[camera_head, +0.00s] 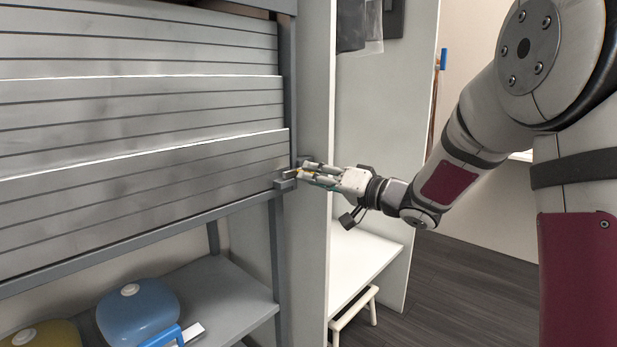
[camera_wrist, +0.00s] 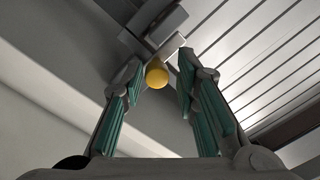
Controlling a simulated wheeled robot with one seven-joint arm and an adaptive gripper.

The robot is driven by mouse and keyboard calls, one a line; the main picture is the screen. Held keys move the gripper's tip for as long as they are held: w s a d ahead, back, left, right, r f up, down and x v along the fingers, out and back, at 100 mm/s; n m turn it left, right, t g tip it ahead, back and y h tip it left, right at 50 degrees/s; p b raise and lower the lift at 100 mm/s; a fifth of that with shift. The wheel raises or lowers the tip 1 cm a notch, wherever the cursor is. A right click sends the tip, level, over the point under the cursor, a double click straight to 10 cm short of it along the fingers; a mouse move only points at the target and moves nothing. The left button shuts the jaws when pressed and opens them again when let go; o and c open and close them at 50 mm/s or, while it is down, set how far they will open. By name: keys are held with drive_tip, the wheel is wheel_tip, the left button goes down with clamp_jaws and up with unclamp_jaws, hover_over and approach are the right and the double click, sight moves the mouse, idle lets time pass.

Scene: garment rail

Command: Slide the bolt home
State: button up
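The bolt shows as a yellow round knob (camera_wrist: 157,77) on a grey metal fitting (camera_wrist: 152,30) in the wrist view. In the head view the fitting (camera_head: 284,184) sits on the rack's right post, at the lower right corner of the front slatted panel (camera_head: 150,180). My gripper (camera_wrist: 160,66) is open, with one teal-padded finger on each side of the knob and visible gaps around it. In the head view my gripper (camera_head: 304,172) reaches in from the right, right at the fitting. How far the bolt is in cannot be told.
A pale upright wall panel (camera_head: 309,250) stands close behind my gripper. A blue rounded container (camera_head: 138,310) stands on the shelf below. A white bench (camera_head: 362,262) and a small stool (camera_head: 354,318) are to the right. Dark floor (camera_head: 450,285) is free there.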

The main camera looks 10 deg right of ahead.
drive_tip(key=v, duration=0.9)
drive_tip(key=shift+s+d, duration=0.15)
drive_tip(key=shift+s, duration=0.25)
drive_tip(key=shift+w, duration=0.1)
